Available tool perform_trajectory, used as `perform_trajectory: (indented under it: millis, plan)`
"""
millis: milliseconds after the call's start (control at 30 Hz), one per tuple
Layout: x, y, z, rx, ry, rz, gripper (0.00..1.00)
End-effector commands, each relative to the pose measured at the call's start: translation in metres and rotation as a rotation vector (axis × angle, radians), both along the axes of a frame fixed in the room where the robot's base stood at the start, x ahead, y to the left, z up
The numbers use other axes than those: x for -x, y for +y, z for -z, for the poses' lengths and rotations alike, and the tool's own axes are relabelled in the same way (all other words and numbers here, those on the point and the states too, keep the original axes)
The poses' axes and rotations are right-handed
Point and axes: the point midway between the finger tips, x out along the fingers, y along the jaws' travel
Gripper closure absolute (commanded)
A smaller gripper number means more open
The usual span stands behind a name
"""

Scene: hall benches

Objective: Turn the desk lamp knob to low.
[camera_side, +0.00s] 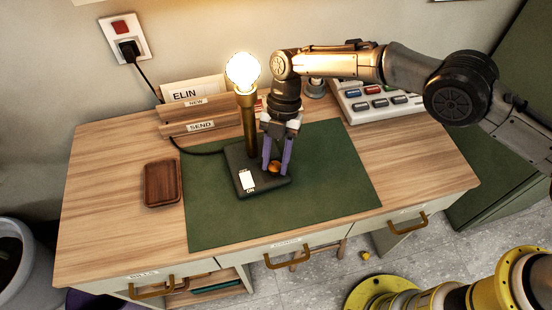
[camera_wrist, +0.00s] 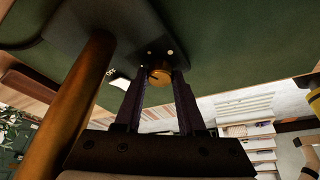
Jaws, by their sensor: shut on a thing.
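The desk lamp stands on a green desk mat (camera_side: 325,195), its bulb (camera_side: 242,72) glowing brightly on a brass post (camera_side: 249,125). Its dark base (camera_side: 262,187) carries a white switch (camera_side: 247,181) and an orange-brass knob (camera_side: 274,167). My gripper (camera_side: 274,165) points down over the base, its two purple fingers shut on the knob, one on each side. In the wrist view the knob (camera_wrist: 159,76) sits between the fingertips, with a dark mark on its face and small pale dots on the base beside it.
The lamp post stands close to the left of my gripper. A brown tray (camera_side: 161,184) lies left of the mat. Letter holders (camera_side: 200,120) are behind, and a device with coloured buttons (camera_side: 375,103) is at the back right. The mat's right side is clear.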

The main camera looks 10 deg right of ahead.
Motion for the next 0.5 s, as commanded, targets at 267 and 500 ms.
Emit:
perform_trajectory:
  millis: [267, 500]
  plan:
    - [-0.001, 0.0009, -0.0005, 0.0, -0.002, -0.113, 1.0]
    - [-0.0011, 0.0008, -0.0007, 0.0, -0.003, -0.144, 1.0]
